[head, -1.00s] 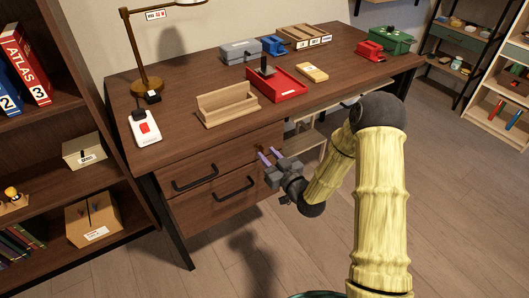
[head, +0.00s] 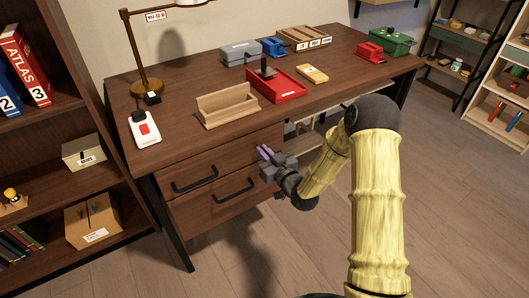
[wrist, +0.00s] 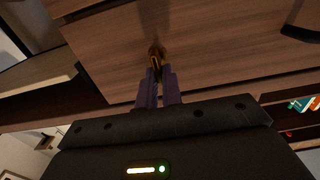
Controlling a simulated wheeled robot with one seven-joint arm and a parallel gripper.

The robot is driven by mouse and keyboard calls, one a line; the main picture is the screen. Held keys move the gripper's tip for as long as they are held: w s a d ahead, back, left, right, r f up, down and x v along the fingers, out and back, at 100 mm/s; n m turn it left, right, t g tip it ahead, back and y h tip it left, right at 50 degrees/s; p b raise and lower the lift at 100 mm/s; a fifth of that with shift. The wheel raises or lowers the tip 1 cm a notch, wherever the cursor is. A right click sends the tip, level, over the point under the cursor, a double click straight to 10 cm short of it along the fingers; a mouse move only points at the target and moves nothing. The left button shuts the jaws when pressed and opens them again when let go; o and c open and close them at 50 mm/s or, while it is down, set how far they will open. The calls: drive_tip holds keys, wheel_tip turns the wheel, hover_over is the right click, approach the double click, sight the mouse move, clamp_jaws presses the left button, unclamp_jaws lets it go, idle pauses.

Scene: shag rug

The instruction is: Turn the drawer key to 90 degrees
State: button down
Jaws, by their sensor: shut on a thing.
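The brass drawer key (wrist: 156,54) sits in the drawer front and shows in the wrist view just beyond my fingertips. My gripper (wrist: 159,76) has its two purple fingers close together, shut on the key. In the head view my gripper (head: 265,152) is at the right part of the upper drawer front (head: 215,165), where the fingers hide the key. The exact angle of the key is hard to tell.
Black drawer handles stick out from the upper drawer (head: 195,180) and lower drawer (head: 236,189), left of my gripper. The desk top (head: 190,80) above holds a wooden tray (head: 228,107) and a red tray (head: 277,86). Open floor lies in front.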

drive_tip(key=shift+m, duration=0.3)
drive_tip(key=m+p, duration=0.1)
drive_tip(key=m, duration=0.3)
drive_tip(key=shift+w+d+m+p, duration=0.2)
drive_tip(key=shift+d+m+p, duration=0.15)
drive_tip(key=shift+m, duration=0.05)
drive_tip(key=shift+w+d+f+m+p, duration=0.1)
drive_tip(key=shift+f+m+p, duration=0.35)
drive_tip(key=shift+m, duration=1.6)
drive_tip(key=shift+w+d+m+p, duration=0.1)
drive_tip(key=shift+m+p, duration=0.6)
drive_tip(key=shift+m, duration=1.4)
drive_tip(key=shift+d+f+m+p, duration=0.1)
drive_tip(key=shift+f+m+p, duration=0.35)
drive_tip(key=shift+m, duration=1.6)
drive_tip(key=shift+r, duration=0.2)
drive_tip(key=c, duration=1.6)
unclamp_jaws()
drive_tip(key=shift+o, duration=0.2)
